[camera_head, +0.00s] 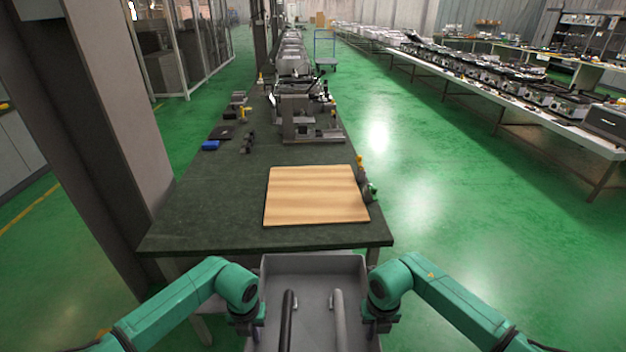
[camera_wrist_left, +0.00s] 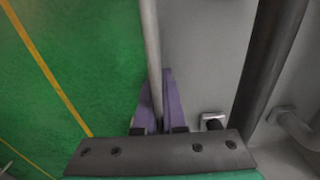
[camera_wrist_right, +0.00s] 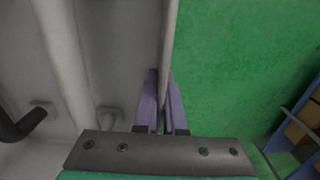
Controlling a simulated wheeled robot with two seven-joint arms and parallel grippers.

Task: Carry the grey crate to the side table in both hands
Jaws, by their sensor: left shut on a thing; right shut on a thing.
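The grey crate (camera_head: 313,268) is at the bottom middle of the head view, its near end cut off by the frame. My left gripper (camera_head: 257,334) is shut on its left wall; in the left wrist view the purple fingers (camera_wrist_left: 157,105) pinch the thin rim (camera_wrist_left: 152,45). My right gripper (camera_head: 371,330) is shut on the right wall, and its fingers (camera_wrist_right: 163,105) straddle the rim in the right wrist view. A dark tube (camera_head: 287,318) and a light grey tube (camera_head: 339,318) lie in the crate. Green floor shows below the crate's sides in both wrist views.
A dark-topped table (camera_head: 215,212) stands just beyond the crate, with a wooden board (camera_head: 316,195) near its front right. A blue item (camera_head: 210,145) and grey equipment (camera_head: 308,115) sit farther back. A pillar (camera_head: 105,110) rises at left. Open green floor (camera_head: 450,220) lies to the right.

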